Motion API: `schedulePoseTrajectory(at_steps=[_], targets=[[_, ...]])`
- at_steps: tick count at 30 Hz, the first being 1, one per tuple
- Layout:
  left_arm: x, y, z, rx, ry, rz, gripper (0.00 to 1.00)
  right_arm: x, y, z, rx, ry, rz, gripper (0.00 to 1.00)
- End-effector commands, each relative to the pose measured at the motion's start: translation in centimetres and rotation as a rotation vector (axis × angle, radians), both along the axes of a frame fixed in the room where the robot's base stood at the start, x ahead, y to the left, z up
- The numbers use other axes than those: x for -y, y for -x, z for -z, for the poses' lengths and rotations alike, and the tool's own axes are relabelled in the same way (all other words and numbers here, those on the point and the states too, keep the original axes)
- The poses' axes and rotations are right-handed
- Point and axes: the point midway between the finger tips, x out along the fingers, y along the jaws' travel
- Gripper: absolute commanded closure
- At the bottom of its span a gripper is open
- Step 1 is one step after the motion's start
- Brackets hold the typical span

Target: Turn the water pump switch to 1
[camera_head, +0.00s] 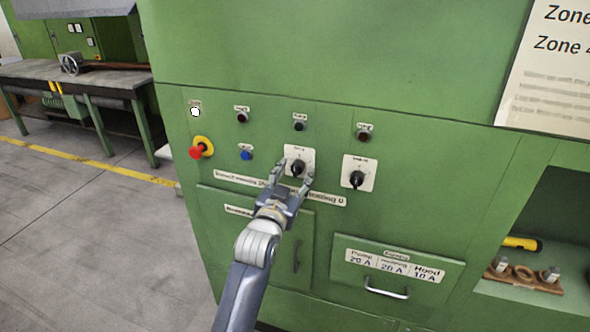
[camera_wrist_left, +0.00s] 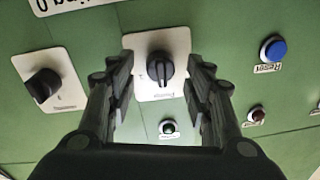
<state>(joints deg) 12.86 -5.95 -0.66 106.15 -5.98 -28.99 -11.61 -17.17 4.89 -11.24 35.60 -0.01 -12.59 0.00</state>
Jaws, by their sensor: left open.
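Two black rotary switches on pale square plates sit on the green cabinet front, a left one (camera_head: 297,168) and a right one (camera_head: 356,179). Their plate labels are too small to read surely, so I cannot tell which is the water pump's. My left gripper (camera_head: 295,175) is open at the left switch, its fingers on either side of the knob. In the left wrist view this knob (camera_wrist_left: 160,68) lies between the open fingers (camera_wrist_left: 160,88), with its grip ridge roughly upright; contact is not clear. The other switch (camera_wrist_left: 43,85) shows at the left there. My right gripper is not in view.
Near the switches are a red emergency stop (camera_head: 197,152) on yellow, a blue button (camera_head: 246,155) and several small dark buttons. A drawer (camera_head: 398,275) with a metal handle lies below right. A shelf (camera_head: 530,293) holds small parts at the right.

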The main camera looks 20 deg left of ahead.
Motion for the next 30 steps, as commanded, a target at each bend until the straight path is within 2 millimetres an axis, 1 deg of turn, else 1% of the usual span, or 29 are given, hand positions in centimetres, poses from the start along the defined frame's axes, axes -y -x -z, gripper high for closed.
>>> schedulePoseTrajectory(at_steps=[1, 6, 15, 16, 17, 18, 20, 21, 22, 30], targets=[[0.0, -0.5, -0.1, 0.000, 0.000, 0.000, 0.53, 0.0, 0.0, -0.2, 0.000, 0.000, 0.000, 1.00], [0.0, -1.4, 0.0, 0.000, 0.000, 0.000, 0.53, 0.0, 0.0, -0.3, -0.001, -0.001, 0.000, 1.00], [0.0, -1.6, 0.0, 0.000, 0.000, 0.000, 0.53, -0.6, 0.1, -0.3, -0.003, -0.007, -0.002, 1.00], [0.0, -1.6, 0.0, 0.000, 0.000, 0.000, 0.57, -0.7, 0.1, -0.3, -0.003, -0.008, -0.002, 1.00], [0.0, -1.5, 0.0, 0.000, 0.000, 0.000, 0.64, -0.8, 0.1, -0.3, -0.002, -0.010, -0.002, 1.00], [0.0, -1.5, 0.0, 0.000, 0.000, 0.000, 0.73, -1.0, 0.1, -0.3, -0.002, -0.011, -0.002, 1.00], [0.0, -1.5, 0.0, 0.000, 0.000, 0.000, 0.87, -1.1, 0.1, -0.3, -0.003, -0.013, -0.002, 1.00], [0.0, -1.5, 0.0, 0.000, 0.000, 0.000, 0.96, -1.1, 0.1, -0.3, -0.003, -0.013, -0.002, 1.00], [0.0, -1.5, 0.0, 0.000, 0.000, 0.000, 0.97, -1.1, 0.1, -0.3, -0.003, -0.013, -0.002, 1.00], [0.0, -1.5, 0.0, 0.001, -0.014, 0.000, 0.98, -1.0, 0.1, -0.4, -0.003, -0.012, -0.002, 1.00]])
